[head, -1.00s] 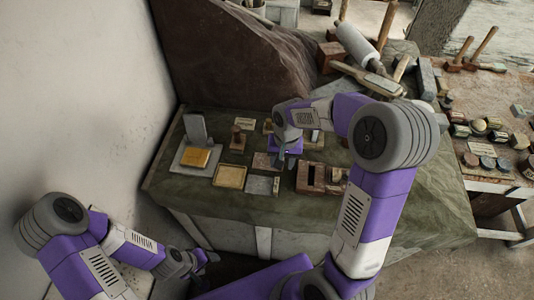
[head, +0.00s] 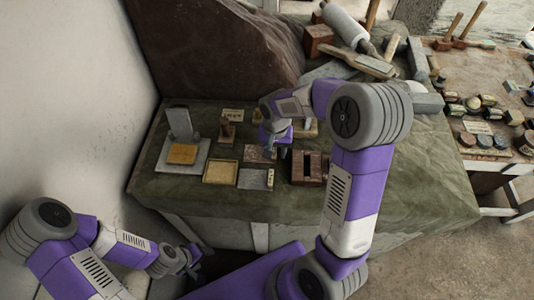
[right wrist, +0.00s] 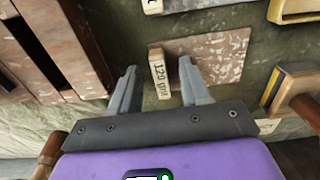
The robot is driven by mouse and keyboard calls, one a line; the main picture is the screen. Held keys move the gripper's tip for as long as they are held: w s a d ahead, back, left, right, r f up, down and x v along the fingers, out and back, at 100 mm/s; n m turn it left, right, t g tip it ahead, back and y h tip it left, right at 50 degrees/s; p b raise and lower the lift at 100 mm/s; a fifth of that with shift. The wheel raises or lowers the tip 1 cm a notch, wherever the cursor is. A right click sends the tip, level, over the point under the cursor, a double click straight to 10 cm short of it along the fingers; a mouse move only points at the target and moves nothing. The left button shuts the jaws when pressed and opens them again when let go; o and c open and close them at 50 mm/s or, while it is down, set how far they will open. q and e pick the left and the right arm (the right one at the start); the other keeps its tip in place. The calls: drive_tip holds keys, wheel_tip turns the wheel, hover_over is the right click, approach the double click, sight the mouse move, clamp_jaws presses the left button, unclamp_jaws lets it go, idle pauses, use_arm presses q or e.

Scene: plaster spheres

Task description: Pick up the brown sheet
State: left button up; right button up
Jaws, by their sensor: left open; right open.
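The brown sheet (head: 256,154) lies flat on the green-covered table, between the grey sheet and the back row of items. In the right wrist view it is a speckled brown sheet (right wrist: 218,58), with a pale "120 grit" label block (right wrist: 159,74) at its left edge. My right gripper (right wrist: 158,67) is open and empty, pointing down at the label end of the sheet; the label shows between its fingers. In the head view my right gripper (head: 272,152) partly hides the sheet's right end. My left gripper (head: 192,262) is open, low in front of the table.
A slotted wooden box (head: 308,168) stands close to the right of the sheet. A grey sheet (head: 252,179) and a yellow tray (head: 220,172) lie in front. A wooden-handled tool (head: 227,131) stands behind left. The table's front strip is clear.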

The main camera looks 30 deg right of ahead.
drive_tip(key=shift+c, duration=0.3)
clamp_jaws()
drive_tip(key=shift+r, duration=0.1)
drive_tip(key=shift+r, duration=0.3)
wheel_tip(320, 180, up, 9)
drive_tip(key=p, duration=0.3)
use_arm(q)
wheel_tip(320, 180, up, 9)
drive_tip(key=p, duration=0.6)
drive_tip(key=shift+r, duration=0.2)
use_arm(e)
drive_tip(key=w+a, duration=0.5)
drive_tip(key=a, duration=0.6)
drive_tip(key=w+a, duration=0.5)
drive_tip(key=a, duration=0.6)
drive_tip(key=shift+a+f, duration=0.15)
drive_tip(key=shift+a, duration=0.05)
